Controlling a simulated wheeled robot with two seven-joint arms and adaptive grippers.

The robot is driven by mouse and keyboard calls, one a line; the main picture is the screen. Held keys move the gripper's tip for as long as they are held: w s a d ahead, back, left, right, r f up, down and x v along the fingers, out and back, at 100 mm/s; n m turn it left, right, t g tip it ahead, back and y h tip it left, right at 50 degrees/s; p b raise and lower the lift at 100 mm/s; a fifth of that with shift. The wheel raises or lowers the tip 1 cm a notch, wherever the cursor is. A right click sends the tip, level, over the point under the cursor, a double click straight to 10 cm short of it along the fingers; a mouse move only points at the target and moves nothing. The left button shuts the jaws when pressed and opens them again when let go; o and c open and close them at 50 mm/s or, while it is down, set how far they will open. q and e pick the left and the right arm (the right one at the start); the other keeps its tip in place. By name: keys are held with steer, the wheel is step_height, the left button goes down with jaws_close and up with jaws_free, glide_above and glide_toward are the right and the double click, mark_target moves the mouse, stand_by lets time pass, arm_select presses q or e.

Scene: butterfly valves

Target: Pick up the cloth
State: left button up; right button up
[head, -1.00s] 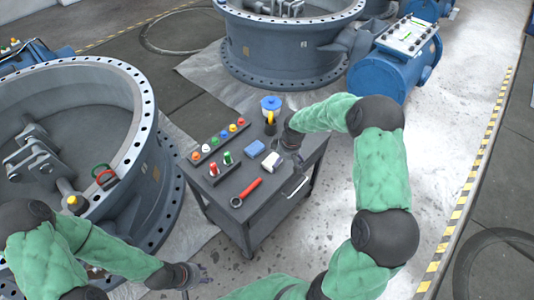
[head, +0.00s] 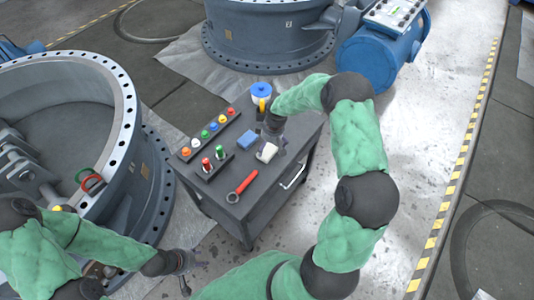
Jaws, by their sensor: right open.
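A white folded piece that looks like the cloth (head: 266,153) lies on the dark cart top (head: 213,201). A blue block (head: 247,140), perhaps a sponge, lies just left of it. My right gripper (head: 277,146) is open, pointing down right over the white piece and hiding part of it. I cannot tell whether the fingers touch it. My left gripper (head: 190,274) hangs low beside the cart, above the floor. It is small and dark, and its opening is unclear.
A red wrench (head: 242,187) lies at the cart's front. A row of coloured buttons (head: 207,132), red and green pieces (head: 207,164) and a blue-lidded container (head: 261,90) stand on the cart. Large valve rings (head: 130,130) stand left and behind.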

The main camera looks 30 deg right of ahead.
mark_target(267, 151)
steer(key=f, duration=0.1)
steer(key=f+b, duration=0.1)
steer(key=f, duration=0.1)
steer(key=f+b, duration=0.1)
steer(key=f, duration=0.1)
steer(key=shift+w+a, duration=0.2)
steer(key=shift+w, duration=0.1)
steer(key=shift+r, duration=0.1)
steer(key=c, duration=1.1)
